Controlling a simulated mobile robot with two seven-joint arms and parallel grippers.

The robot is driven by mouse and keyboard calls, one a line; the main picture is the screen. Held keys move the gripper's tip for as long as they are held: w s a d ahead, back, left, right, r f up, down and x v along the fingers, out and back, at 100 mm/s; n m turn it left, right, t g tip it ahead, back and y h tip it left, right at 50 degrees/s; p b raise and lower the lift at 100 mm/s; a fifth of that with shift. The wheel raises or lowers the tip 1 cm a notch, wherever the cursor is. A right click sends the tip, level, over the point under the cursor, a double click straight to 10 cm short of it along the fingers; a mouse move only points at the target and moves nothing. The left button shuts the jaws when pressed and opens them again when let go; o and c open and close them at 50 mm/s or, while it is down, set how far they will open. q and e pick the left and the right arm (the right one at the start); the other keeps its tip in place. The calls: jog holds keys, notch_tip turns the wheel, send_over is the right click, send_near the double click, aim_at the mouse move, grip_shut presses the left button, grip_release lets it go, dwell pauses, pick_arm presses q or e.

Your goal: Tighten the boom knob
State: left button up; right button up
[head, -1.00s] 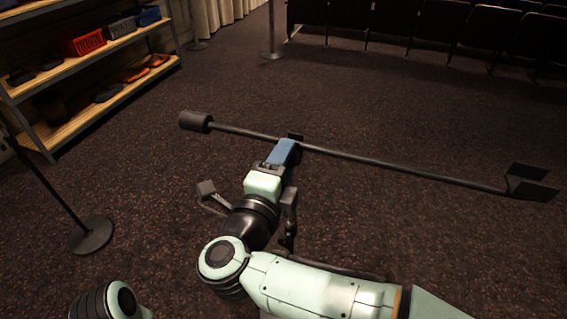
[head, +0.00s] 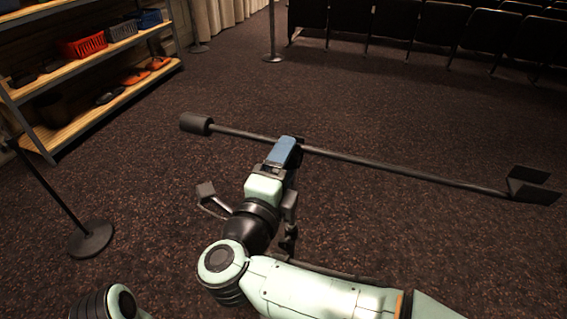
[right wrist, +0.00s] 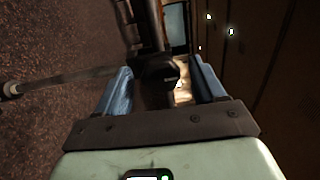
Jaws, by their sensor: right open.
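The boom (head: 400,170) is a long dark bar running across the head view, with a cylindrical counterweight (head: 195,123) at its left end and a forked holder (head: 530,186) at its right end. My right gripper (head: 285,148) is at the boom, left of its middle, and its blue fingers hide the clamp there. In the right wrist view, my right gripper (right wrist: 162,88) is open, with a dark round knob (right wrist: 155,74) between its two blue fingers. Contact with the knob cannot be made out. My left gripper is out of view; only part of that arm shows.
A shelf rack (head: 90,80) with baskets and shoes stands at the upper left. A post on a round base (head: 91,239) stands at the left. Dark seats (head: 450,28) line the back. The carpet (head: 400,100) beyond the boom is clear.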

pick_arm(q)
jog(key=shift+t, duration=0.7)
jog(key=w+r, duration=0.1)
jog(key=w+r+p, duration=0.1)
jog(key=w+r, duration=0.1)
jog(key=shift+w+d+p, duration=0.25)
jog(key=shift+p, duration=0.1)
pick_arm(e)
jog(key=v, duration=1.3)
jog(key=shift+s, duration=0.15)
jog(key=shift+a, duration=0.15)
